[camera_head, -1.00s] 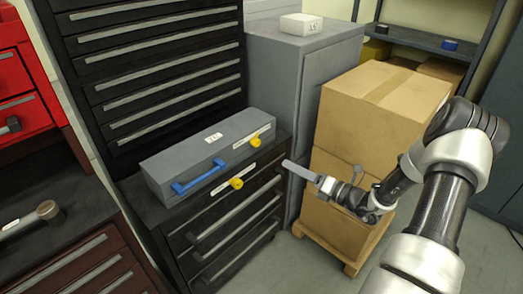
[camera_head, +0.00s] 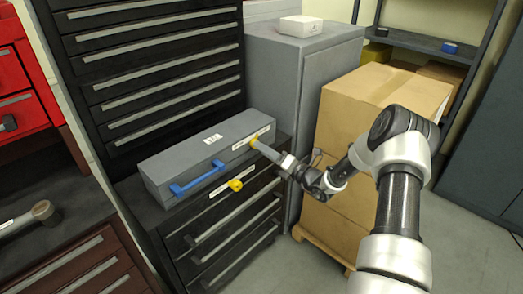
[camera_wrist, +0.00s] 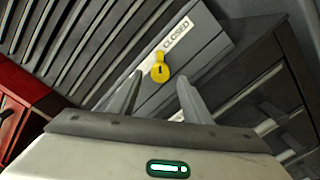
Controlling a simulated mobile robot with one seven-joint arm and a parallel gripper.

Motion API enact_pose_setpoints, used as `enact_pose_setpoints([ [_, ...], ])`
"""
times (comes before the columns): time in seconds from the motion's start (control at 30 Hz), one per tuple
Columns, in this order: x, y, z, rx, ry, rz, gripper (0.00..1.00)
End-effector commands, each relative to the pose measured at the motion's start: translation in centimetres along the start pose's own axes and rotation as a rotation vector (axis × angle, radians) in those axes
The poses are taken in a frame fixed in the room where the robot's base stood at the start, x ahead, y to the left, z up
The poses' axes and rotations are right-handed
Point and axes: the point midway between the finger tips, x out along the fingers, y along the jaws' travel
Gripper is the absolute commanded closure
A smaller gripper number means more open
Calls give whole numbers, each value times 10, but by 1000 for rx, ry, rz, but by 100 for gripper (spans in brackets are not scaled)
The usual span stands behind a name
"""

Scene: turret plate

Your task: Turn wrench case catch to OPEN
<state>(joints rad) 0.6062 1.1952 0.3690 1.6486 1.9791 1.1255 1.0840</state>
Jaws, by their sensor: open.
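The wrench case (camera_head: 165,155) is a long grey box with a blue handle (camera_head: 197,178) on its front, lying on a black drawer cabinet. Its yellow catch (camera_wrist: 160,68) is near the right end of the front, beside a white label (camera_wrist: 178,33) reading CLOSED. In the head view the catch is mostly hidden behind my fingers. My gripper (camera_wrist: 160,78) is open, one finger on each side of the catch in the picture. I cannot tell whether the fingers touch it. My gripper also shows in the head view (camera_head: 257,144), reaching the case from the right.
A second yellow knob (camera_head: 235,185) sits on the cabinet front (camera_head: 205,213) below the case. Cardboard boxes (camera_head: 345,110) are stacked on a pallet behind my arm. A grey cabinet (camera_head: 285,90) stands behind the case. Floor is clear at lower right.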

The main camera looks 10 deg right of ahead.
Motion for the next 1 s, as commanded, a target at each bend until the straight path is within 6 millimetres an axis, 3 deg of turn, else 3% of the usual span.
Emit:
enact_pose_setpoints([
  [0.2,18,0,0,0,-1,0,55],
  [0.47,19,0,1,0,-1,0,55],
  [0.53,19,0,1,0,-1,0,62],
  [0.73,19,0,0,0,-1,0,96],
  [1.0,19,-1,0,-24,-1,0,97],
])
